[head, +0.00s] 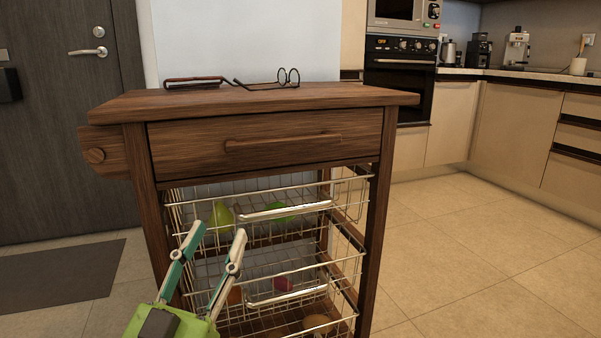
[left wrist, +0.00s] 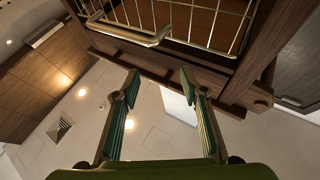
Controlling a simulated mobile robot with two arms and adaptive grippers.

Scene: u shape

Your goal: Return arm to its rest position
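My left gripper (head: 215,244) is in the lower left of the head view, in front of the wooden kitchen cart's wire baskets. Its two fingers are spread apart with nothing between them. In the left wrist view the gripper (left wrist: 160,84) also shows open and empty, with the cart's wood frame and a wire basket beyond it. The wooden cart (head: 265,97) has a closed top drawer (head: 330,143) with a wooden handle. My right gripper is in neither view.
Wire baskets (head: 285,211) under the drawer hold several fruits or vegetables. Glasses (head: 288,78) and a dark long item (head: 193,81) lie on the cart top. A door (head: 60,130) stands behind left. Counters (head: 515,130) line the right. Open tiled floor (head: 460,260) lies right of the cart.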

